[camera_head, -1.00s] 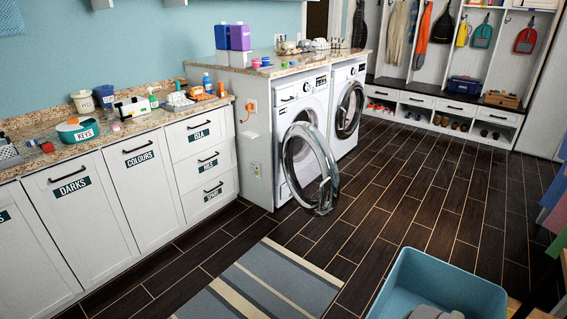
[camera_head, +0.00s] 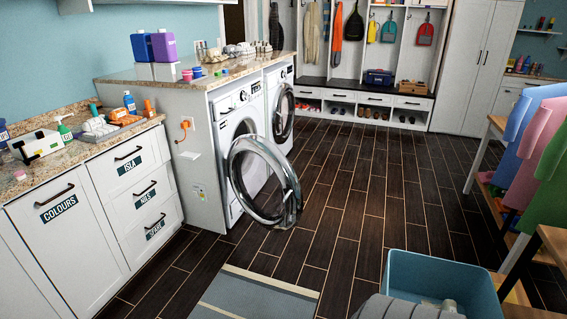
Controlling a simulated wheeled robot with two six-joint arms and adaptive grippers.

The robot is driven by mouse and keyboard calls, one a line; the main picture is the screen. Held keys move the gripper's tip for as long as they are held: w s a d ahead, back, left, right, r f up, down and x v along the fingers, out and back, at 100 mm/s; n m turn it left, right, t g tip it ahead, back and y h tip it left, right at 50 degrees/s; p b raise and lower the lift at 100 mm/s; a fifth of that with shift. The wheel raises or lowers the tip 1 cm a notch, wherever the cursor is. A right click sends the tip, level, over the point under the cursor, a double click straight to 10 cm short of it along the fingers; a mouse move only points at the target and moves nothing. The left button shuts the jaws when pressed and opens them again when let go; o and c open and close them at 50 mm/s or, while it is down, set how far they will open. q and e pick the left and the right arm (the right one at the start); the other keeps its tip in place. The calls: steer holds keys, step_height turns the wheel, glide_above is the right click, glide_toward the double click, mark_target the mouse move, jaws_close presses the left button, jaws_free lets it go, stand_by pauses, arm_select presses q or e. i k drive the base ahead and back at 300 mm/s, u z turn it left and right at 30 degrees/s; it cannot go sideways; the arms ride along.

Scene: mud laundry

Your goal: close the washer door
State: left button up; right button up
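The nearer washer (camera_head: 234,124) is a white front-loader under the granite counter, left of centre.
Drawer cabinets (camera_head: 150,210) and a cluttered granite counter run along the left. A striped rug (camera_head: 262,291) lies on the dark floor ahead. A blue bin (camera_head: 440,280) stands at the lower right, below a rack of hanging clothes (camera_head: 530,140). The middle floor is clear.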

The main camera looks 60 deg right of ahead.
mark_target(291, 216)
steer(key=z, duration=2.8)
steer(key=i, duration=0.4)
steer(key=u, duration=1.15)
steer(key=k, duration=0.35)
steer(key=u, duration=0.85)
steer(key=i, duration=2.25)
steer(key=z, duration=0.5)
